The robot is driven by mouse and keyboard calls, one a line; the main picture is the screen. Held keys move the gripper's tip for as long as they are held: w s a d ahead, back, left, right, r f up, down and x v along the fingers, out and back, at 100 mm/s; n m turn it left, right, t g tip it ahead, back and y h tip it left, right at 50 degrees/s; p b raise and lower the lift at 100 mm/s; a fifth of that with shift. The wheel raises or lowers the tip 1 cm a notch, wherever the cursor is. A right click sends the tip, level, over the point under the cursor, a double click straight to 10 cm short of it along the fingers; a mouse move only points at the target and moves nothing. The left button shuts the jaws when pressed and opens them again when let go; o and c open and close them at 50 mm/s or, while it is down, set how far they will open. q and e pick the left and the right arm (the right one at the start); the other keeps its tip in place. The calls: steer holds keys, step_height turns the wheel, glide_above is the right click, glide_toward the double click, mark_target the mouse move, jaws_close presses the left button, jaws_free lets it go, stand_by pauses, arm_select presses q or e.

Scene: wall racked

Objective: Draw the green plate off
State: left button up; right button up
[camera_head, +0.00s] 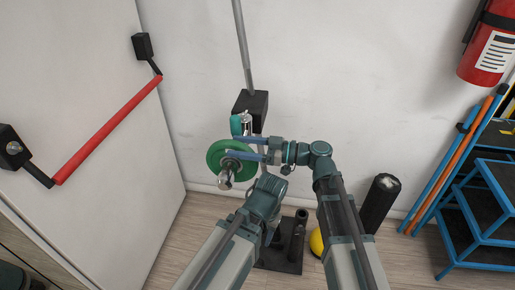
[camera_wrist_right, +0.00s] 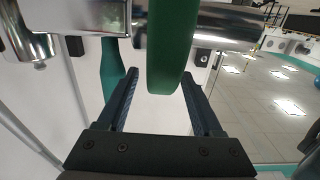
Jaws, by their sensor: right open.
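The green plate (camera_head: 216,158) is a ring-shaped disc sitting on a metal sleeve (camera_head: 225,181), whose chrome end sticks out toward me. My right gripper (camera_head: 230,147) reaches in from the right in the head view, its two fingers open at the plate. In the right wrist view the green plate (camera_wrist_right: 168,45) shows edge-on. Its rim lies between the fingertips of the right gripper (camera_wrist_right: 158,75), nearer the right finger, with a gap on the left. My left arm rises from below in the head view; I cannot make out its gripper.
A black block (camera_head: 256,104) with a teal part (camera_head: 236,125) beside it is behind the plate. A black stand base (camera_head: 281,257), yellow ball (camera_head: 316,242) and black roller (camera_head: 378,205) are lower right. A door with a red bar (camera_head: 108,130) is left.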

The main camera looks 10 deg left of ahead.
mark_target(215, 157)
steer(key=shift+a, duration=1.4)
jaws_close()
stand_by(0.4)
stand_by(0.4)
stand_by(2.9)
